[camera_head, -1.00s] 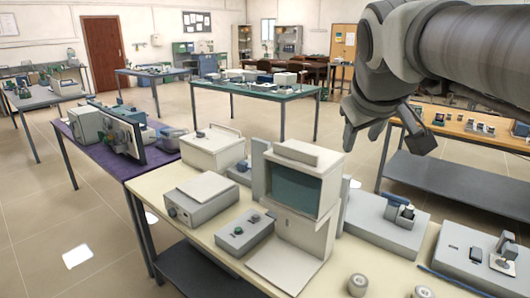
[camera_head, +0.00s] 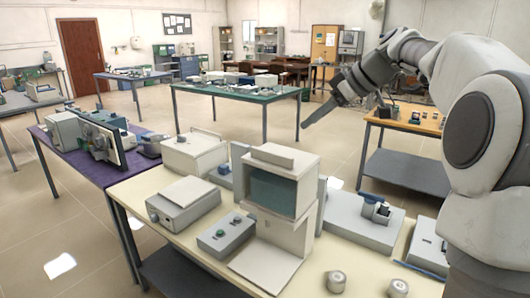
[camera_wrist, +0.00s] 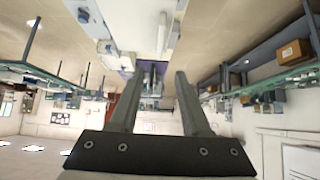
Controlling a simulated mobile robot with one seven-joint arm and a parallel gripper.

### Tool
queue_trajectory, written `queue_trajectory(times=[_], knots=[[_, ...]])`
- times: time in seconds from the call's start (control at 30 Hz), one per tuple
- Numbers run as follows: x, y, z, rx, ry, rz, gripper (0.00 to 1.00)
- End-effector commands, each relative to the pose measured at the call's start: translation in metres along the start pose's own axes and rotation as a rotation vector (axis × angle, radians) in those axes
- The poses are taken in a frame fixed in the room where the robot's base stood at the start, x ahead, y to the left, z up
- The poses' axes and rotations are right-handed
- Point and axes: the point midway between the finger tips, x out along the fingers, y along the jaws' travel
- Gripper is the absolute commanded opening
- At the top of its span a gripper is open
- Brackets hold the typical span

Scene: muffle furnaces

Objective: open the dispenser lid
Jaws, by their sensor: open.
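I cannot tell for sure which thing is the dispenser, and no lid stands out as open.
The cream bench (camera_head: 150,212) also carries a grey control box (camera_head: 225,234), a flat box (camera_head: 183,204), a white lidded box (camera_head: 195,153) and two small round pots (camera_head: 336,281). A green table (camera_head: 235,93) stands behind. Tiled floor is clear between the tables.

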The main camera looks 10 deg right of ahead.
Motion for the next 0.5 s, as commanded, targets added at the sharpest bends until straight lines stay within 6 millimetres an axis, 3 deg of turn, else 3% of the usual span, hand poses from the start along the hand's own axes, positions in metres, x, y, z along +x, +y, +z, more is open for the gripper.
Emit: queue_trajectory(times=[0.17, 0.5], knots=[[0.019, -0.001, 0.000, -0.002, 0.002, -0.007, 0.47], [0.092, -0.002, 0.001, -0.001, -0.001, -0.007, 0.47]])
